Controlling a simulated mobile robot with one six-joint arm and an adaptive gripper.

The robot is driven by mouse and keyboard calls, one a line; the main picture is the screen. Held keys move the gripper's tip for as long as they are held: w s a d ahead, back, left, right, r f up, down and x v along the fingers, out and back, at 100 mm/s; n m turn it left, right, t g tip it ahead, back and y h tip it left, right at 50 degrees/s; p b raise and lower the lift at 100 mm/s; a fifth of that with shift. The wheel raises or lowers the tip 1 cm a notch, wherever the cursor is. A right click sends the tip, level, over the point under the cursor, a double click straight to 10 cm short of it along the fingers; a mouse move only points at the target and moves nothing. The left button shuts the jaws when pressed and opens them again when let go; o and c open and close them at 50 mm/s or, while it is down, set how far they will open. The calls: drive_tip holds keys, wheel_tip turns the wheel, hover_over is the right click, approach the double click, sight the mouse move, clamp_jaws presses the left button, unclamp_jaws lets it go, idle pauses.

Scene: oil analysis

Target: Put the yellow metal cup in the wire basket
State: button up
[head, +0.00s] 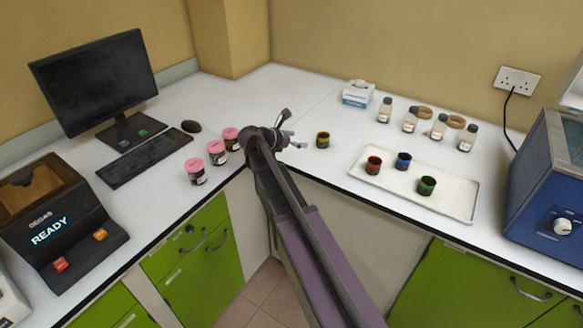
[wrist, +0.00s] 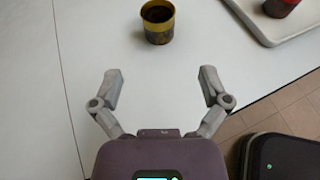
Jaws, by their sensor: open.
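The yellow metal cup (head: 323,140) stands upright on the white worktop, just right of my gripper in the head view. In the wrist view the cup (wrist: 158,22) is beyond the fingertips, roughly centred between them, with dark contents. My gripper (head: 290,130) is open and empty, and its spread fingers also show in the wrist view (wrist: 160,84). The gripper is apart from the cup. I do not see the wire basket clearly in either view.
A white tray (head: 456,203) holds a red cup (head: 373,165), a blue cup (head: 403,161) and a green cup (head: 427,186). Several bottles stand behind it. Pink-lidded jars (head: 217,152) stand left of my arm. A blue machine (head: 545,165) is at right.

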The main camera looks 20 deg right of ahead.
drive_tip(key=s+f+m+y, duration=0.1)
drive_tip(key=s, duration=0.1)
drive_tip(key=s+f+m+y, duration=0.1)
drive_tip(key=s+f+m, duration=0.1)
drive_tip(key=s+a+f+m+g+y, duration=0.1)
drive_tip(key=s+m, duration=0.1)
drive_tip(key=shift+s+a+f, duration=0.1)
drive_tip(key=shift+f, duration=0.15)
drive_tip(key=s+a+f+m+g+y, duration=0.1)
drive_tip(key=s+a+f+m+y, duration=0.2)
drive_tip(key=s+a+m+y, duration=0.2)
drive_tip(key=s+a+f+m+g+y, duration=0.1)
drive_tip(key=s+a+f+m+y, duration=0.2)
drive_tip(key=s+a+m, duration=0.3)
drive_tip(key=s+m+y, duration=0.1)
drive_tip(key=s+m, duration=0.4)
drive_tip(key=s, duration=0.1)
drive_tip(key=shift+a+f+g+y, duration=0.15)
drive_tip(key=shift+f+g+y, duration=0.15)
drive_tip(key=shift+f+y, duration=0.1)
wheel_tip(320, 180, up, 25)
drive_tip(key=p, duration=2.5)
